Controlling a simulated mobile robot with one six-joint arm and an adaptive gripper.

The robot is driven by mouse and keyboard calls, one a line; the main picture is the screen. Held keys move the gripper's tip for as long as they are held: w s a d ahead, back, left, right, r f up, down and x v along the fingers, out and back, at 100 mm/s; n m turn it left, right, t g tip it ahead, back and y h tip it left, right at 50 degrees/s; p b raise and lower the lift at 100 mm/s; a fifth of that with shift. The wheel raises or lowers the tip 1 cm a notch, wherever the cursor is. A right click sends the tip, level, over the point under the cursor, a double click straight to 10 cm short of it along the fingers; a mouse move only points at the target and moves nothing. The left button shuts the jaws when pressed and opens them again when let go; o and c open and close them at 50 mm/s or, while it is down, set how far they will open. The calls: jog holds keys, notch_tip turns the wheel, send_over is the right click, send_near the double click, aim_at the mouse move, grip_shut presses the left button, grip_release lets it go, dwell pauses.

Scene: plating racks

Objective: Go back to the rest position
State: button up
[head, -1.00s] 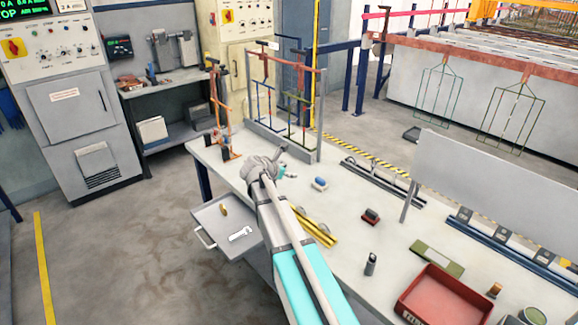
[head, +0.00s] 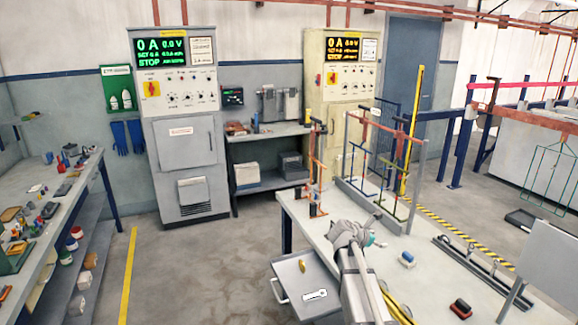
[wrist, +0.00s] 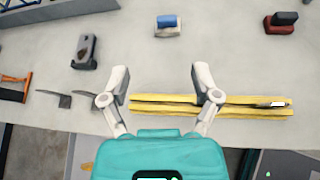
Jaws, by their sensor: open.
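My gripper (wrist: 159,88) is open and empty in the wrist view, above the front edge of the pale worktable. Its two grey fingers are spread apart, with yellow bars (wrist: 240,111) lying on the table just beyond and to the right. In the head view my arm reaches over the table (head: 440,290) from the bottom, and my gripper is largely hidden behind my own wrist. A blue and white block (wrist: 168,25) lies farther out; it also shows in the head view (head: 407,259).
A dark red block (head: 460,308) lies on the table to the right. A plating rack frame (head: 385,170) and an orange stand (head: 316,170) are at the far end. An open drawer (head: 305,285) juts out at the left. The floor (head: 190,275) left of it is clear.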

jog(key=s+a+f+m+g+y, duration=0.2)
jog(key=s+a+f+m+y, duration=0.1)
jog(key=s+a+m, duration=0.3)
jog(key=s+a+f+m+g+y, duration=0.1)
jog(key=s+a+f+m+y, duration=0.2)
jog(key=s+a+m, duration=0.3)
jog(key=s+a+f+m+g+y, duration=0.2)
jog(key=s+a+m+y, duration=0.3)
jog(key=s, duration=0.9)
jog(key=a+f+m, duration=0.1)
jog(key=a+m, duration=0.1)
jog(key=m, duration=0.2)
jog(key=shift+s+f+m+g, duration=0.15)
jog(key=shift+f+m+g, duration=0.15)
jog(key=shift+f+m, duration=0.1)
dwell(0.5)
